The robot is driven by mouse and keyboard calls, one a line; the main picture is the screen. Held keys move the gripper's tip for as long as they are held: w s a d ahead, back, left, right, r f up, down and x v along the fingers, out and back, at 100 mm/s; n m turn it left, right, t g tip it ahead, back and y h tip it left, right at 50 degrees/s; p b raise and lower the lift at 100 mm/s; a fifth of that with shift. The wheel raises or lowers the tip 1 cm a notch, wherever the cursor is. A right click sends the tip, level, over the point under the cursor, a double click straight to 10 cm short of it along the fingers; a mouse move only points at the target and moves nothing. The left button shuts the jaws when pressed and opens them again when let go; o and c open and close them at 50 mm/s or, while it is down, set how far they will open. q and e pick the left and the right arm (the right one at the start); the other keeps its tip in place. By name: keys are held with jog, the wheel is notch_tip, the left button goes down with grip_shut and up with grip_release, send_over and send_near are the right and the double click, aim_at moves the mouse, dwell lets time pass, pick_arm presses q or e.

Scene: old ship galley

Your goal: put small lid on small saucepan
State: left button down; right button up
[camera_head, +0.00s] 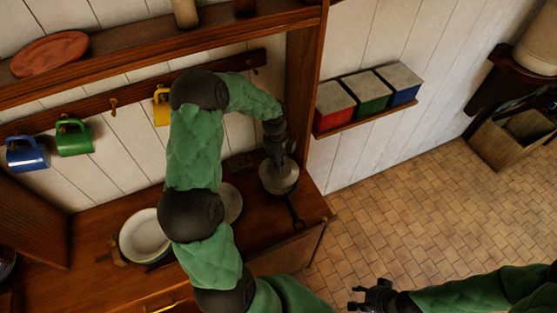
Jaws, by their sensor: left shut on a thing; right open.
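The small saucepan (296,213) stands near the right end of the wooden counter; its dark handle points toward the front right. A round grey lid (279,182) covers most of the pan's top from this view. I cannot tell whether the lid rests on the rim or is held just above it. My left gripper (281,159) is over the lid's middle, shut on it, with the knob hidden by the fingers. My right gripper (372,297) is open and empty, low in the picture, away from the counter and over the floor.
Another grey round piece (232,204) lies on the counter, partly hidden by my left arm. A white bowl (145,236) stands further left. Blue (28,153), green (73,138) and yellow (161,106) mugs hang behind. Coloured boxes (369,93) sit on a wall shelf at right.

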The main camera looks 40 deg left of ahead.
pick_arm(q)
jog(key=shift+f+b, duration=1.4)
jog(key=shift+f, duration=1)
jog(key=shift+w+f, duration=0.1)
jog(key=shift+f, duration=0.3)
jog(key=c, duration=0.9)
grip_release()
jog(key=shift+o, duration=0.2)
jog(key=shift+r, duration=0.1)
jog(key=shift+r+p, duration=2.15)
jog(key=shift+r, duration=1.3)
